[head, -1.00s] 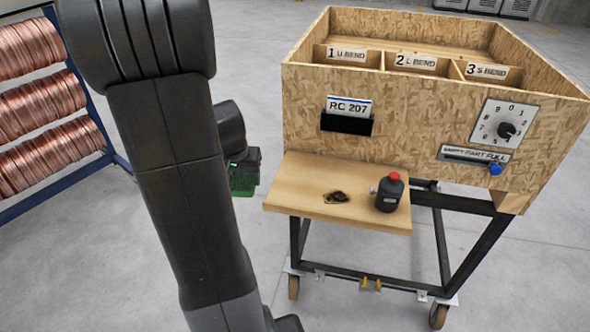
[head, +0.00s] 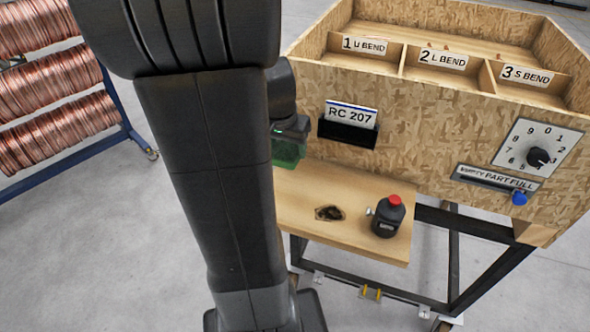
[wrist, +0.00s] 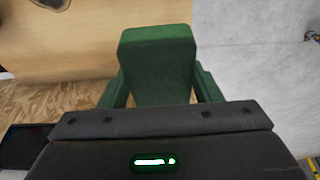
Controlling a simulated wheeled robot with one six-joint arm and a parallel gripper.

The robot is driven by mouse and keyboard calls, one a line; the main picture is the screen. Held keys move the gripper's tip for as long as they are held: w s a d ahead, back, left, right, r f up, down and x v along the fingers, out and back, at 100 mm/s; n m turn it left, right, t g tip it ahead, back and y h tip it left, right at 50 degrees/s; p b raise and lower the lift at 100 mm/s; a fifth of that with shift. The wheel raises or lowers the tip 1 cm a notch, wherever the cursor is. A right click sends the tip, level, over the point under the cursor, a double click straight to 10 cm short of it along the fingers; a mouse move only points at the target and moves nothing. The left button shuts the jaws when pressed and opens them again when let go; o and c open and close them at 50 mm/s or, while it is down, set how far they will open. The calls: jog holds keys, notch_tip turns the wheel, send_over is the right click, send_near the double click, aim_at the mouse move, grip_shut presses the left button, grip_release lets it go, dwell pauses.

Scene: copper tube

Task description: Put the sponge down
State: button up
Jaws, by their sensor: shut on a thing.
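My gripper (head: 289,143) is in the head view beside my dark arm, in front of the crate's front panel and over the left end of the wooden shelf (head: 345,240). In the wrist view its two green fingers (wrist: 160,92) are shut on a green block, the sponge (wrist: 158,60). The sponge appears held above the shelf (wrist: 85,40), near its side edge; the height of the gap cannot be told. In the head view my arm and gripper hide most of the sponge. A dark stain (head: 329,213) lies on the shelf.
A black bottle (head: 386,219) with a red cap stands on the shelf's right part. Behind rises the chipboard crate (head: 430,120) with a card holder (head: 347,134), dial (head: 538,157) and blue-knobbed slider (head: 519,198). Copper coils (head: 50,85) stand at left. The shelf's left part looks clear.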

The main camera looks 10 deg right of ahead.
aim_at(283, 153)
notch_tip(283, 153, down, 8)
jog(key=shift+f, duration=0.1)
dwell(0.4)
jog(key=shift+f, duration=0.25)
jog(key=o, duration=1)
jog(key=shift+r, duration=0.1)
jog(key=shift+a+r, duration=0.1)
jog(key=shift+r, duration=0.3)
jog(key=v, duration=1.1)
jog(key=shift+s+r, duration=0.1)
jog(key=shift+r, duration=0.15)
